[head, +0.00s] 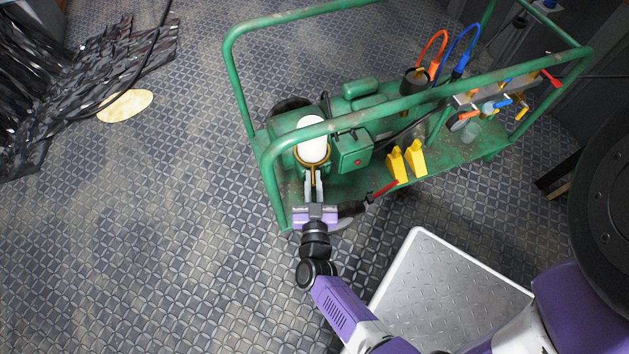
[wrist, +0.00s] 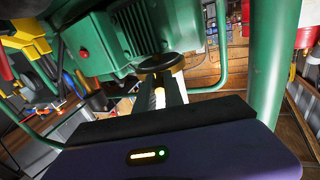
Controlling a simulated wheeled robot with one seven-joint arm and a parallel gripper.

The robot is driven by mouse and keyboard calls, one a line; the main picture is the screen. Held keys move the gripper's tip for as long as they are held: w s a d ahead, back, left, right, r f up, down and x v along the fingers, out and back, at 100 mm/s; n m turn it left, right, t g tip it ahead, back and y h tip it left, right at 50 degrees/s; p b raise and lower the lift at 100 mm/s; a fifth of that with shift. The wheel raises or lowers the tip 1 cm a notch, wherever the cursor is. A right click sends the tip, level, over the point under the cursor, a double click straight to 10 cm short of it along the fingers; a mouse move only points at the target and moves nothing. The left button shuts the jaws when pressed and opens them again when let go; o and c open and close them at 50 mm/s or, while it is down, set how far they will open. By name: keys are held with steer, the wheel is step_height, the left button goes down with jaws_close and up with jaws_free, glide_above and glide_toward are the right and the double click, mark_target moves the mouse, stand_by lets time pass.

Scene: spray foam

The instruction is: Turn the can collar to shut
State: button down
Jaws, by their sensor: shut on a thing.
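The can (head: 312,130) shows as a white rounded body in the head view, among the green machine parts inside the cart frame. A brass-coloured collar (head: 300,162) rings its near, lower end. My gripper (head: 313,176) reaches up to the collar from the front, with its fingers close together and shut on the collar's near side. In the wrist view my gripper's fingers (wrist: 168,92) run up to a dark round part with a brass rim (wrist: 162,63), which looks like the collar. The fingers hide the exact grip, and the collar's turn angle cannot be told.
A green rail (head: 400,106) of the cart passes close over the can. A green box with a red button (head: 352,150) stands just right of it. Yellow wedges (head: 408,162), a red-handled lever (head: 383,191) and hoses lie further right. The floor at left is mostly clear.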

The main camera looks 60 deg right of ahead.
steer(key=shift+w+a+m+g+b, duration=0.2)
steer(key=shift+a+m+g+b, duration=0.1)
steer(key=shift+m+g, duration=0.1)
stand_by(0.3)
steer(key=c, duration=1.5)
jaws_free()
steer(key=shift+o, duration=0.2)
steer(key=shift+d, duration=0.1)
steer(key=p+v, duration=0.1)
steer(key=v, duration=0.7)
steer(key=shift+p, duration=0.35)
steer(key=shift+w+f, duration=0.15)
